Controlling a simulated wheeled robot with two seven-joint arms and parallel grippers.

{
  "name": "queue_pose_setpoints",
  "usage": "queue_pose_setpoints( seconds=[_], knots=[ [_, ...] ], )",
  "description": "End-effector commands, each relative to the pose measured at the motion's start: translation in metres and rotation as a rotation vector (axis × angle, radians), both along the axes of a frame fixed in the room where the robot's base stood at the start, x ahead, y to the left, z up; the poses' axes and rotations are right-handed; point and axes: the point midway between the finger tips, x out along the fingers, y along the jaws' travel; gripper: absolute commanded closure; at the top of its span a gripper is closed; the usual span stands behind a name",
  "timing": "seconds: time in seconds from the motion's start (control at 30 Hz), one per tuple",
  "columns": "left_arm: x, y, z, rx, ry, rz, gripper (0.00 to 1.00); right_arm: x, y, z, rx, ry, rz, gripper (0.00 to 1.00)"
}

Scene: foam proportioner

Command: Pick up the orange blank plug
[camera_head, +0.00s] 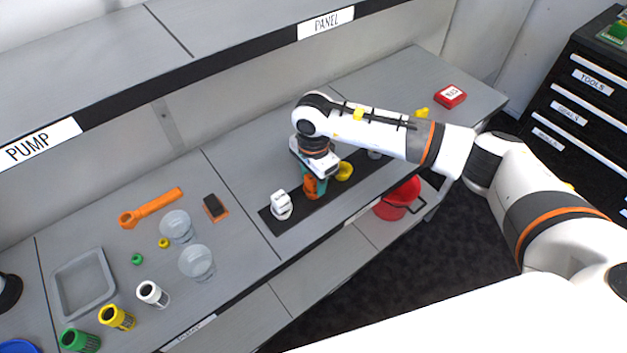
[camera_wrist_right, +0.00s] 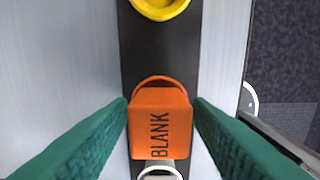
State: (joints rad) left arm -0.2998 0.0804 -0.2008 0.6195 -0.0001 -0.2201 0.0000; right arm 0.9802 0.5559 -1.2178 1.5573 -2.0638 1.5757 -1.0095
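The orange blank plug (camera_wrist_right: 160,125), lettered BLANK, stands on a black strip (camera_wrist_right: 160,52) in the right wrist view. In the head view the plug (camera_head: 310,187) is partly covered by my right gripper (camera_head: 316,182). The two teal fingers of that gripper are on either side of the plug in the right wrist view (camera_wrist_right: 161,106). Their tips are right beside its sides; I cannot tell whether they press on it. The plug is at the strip, with no visible lift. My left gripper is not in view.
On the same strip, a yellow piece (camera_head: 344,172) and a white piece (camera_head: 281,206) stand close on either side of the plug. Glass beakers (camera_head: 196,262), bottles and a grey tray (camera_head: 84,283) are to the left. A shelf (camera_head: 230,55) runs behind. A red bucket (camera_head: 399,198) is below the front edge.

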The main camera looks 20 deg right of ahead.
Motion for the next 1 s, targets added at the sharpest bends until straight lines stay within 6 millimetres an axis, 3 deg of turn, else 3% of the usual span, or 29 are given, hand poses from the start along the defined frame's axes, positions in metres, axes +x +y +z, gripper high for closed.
queue_pose_setpoints(
  seconds=[0.03, 0.23, 0.57, 1.0],
  knots=[
    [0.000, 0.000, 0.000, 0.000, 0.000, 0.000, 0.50, 0.000, 0.000, 0.000, 0.000, 0.000, 0.000, 0.63],
    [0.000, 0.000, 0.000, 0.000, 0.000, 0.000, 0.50, 0.000, 0.000, 0.001, 0.000, 0.000, -0.001, 0.94],
    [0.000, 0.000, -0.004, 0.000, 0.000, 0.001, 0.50, 0.001, 0.000, 0.009, 0.001, -0.003, -0.002, 0.94],
    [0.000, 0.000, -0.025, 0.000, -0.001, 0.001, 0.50, 0.001, 0.000, 0.089, 0.001, -0.004, -0.002, 0.94]
  ],
)
